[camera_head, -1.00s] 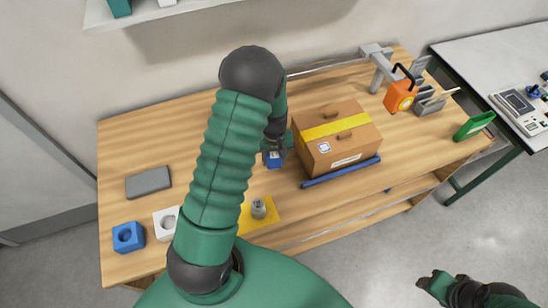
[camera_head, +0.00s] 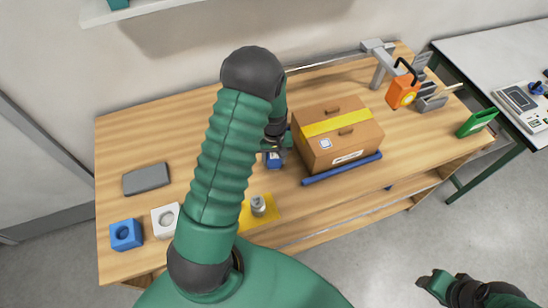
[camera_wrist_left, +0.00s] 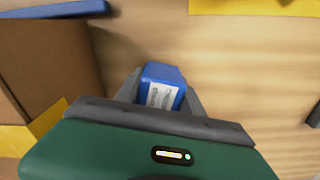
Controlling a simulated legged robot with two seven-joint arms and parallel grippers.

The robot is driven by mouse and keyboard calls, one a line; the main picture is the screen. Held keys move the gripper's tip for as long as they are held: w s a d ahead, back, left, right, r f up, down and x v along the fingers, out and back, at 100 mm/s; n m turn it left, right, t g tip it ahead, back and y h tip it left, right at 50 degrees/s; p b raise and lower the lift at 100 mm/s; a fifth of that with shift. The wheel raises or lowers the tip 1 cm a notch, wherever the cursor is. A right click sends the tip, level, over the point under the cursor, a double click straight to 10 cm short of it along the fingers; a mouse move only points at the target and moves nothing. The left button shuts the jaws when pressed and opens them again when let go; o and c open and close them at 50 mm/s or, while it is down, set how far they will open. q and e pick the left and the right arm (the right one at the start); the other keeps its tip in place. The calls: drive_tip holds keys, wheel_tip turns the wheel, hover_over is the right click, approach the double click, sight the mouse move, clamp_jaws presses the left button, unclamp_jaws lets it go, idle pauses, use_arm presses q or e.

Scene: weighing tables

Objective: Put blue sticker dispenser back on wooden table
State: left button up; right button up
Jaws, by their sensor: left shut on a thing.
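The blue sticker dispenser (camera_head: 274,160), a small blue block, is in my left gripper (camera_head: 275,148) over the wooden table (camera_head: 215,120), just left of the cardboard box. In the left wrist view, the dispenser (camera_wrist_left: 160,88) shows a white label and sits between the two grey fingers of the gripper (camera_wrist_left: 160,95), which is shut on it. I cannot tell whether its underside touches the table. My left arm hides part of the table's middle. My right gripper (camera_head: 430,283) hangs over the floor at the lower right, and its jaws are not clear.
A cardboard box (camera_head: 364,138) with yellow tape stands right of the dispenser, with a blue bar (camera_head: 342,168) along its front. A yellow mat (camera_head: 268,212) holds a metal weight (camera_head: 258,205). Blue (camera_head: 126,235) and white (camera_head: 165,220) blocks and a grey slab (camera_head: 146,179) lie left.

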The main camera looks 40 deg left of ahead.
use_arm(q)
drive_tip(key=o, duration=1.3)
drive_tip(key=shift+a, duration=0.1)
wheel_tip(320, 180, up, 17)
drive_tip(key=b, duration=0.1)
drive_tip(key=s+d+f+m+t, duration=0.1)
drive_tip(key=s+d+m, duration=0.1)
drive_tip(key=d, duration=0.3)
drive_tip(key=s+d+f+m, duration=0.1)
drive_tip(key=s+d+m, duration=0.2)
drive_tip(key=d, duration=0.3)
drive_tip(key=s+d+f+m+t, duration=0.1)
drive_tip(key=s+d+m, duration=0.2)
drive_tip(key=d, duration=0.3)
drive_tip(key=shift+s+f+m+t+b, duration=0.1)
drive_tip(key=shift+f+m+t+b, duration=0.25)
drive_tip(key=shift+m, duration=0.35)
